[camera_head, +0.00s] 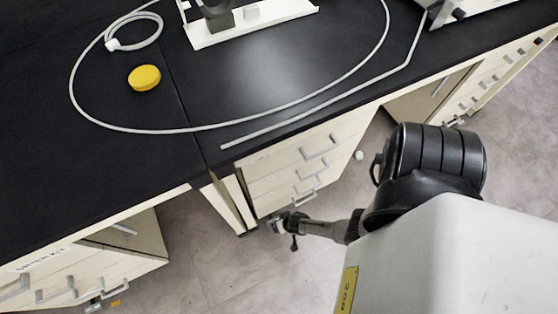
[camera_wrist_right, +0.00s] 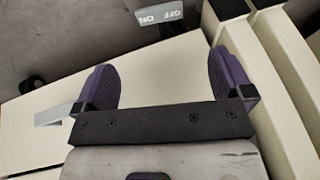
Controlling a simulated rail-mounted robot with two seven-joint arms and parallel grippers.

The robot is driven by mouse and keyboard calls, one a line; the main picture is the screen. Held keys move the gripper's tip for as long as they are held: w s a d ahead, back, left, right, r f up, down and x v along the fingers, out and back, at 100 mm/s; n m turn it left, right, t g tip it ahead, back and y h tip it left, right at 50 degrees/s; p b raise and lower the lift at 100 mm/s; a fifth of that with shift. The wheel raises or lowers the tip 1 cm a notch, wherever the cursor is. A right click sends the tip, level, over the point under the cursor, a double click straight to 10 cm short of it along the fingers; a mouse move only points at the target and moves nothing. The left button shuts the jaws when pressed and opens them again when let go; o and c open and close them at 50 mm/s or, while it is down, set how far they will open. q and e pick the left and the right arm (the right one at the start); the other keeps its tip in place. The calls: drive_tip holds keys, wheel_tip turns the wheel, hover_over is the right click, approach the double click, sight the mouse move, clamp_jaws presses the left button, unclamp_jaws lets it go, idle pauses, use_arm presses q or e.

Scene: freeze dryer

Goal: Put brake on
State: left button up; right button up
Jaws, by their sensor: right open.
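In the right wrist view a grey brake tab (camera_wrist_right: 160,14) marked OFF and ON shows at the top edge, beyond the fingertips. My right gripper (camera_wrist_right: 161,68) has its two purple fingers spread wide, with nothing between them. The tab is ahead of the gap between the fingers and apart from them. In the head view my right arm reaches down beside the cream drawer cabinet (camera_head: 295,172), and its hand is small near the floor. I cannot make out the brake there. My left gripper is not in view.
A black bench top (camera_head: 140,165) overhangs the cabinets. A pale hose (camera_head: 275,112), a yellow disc (camera_head: 144,77) and white equipment (camera_head: 255,22) lie on it. A second cream cabinet (camera_head: 75,275) stands at lower left. Open grey floor (camera_head: 255,270) lies in front.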

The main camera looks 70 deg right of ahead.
drive_tip(key=p+v, duration=0.1)
drive_tip(key=v, duration=0.2)
drive_tip(key=shift+p, duration=0.3)
idle(0.4)
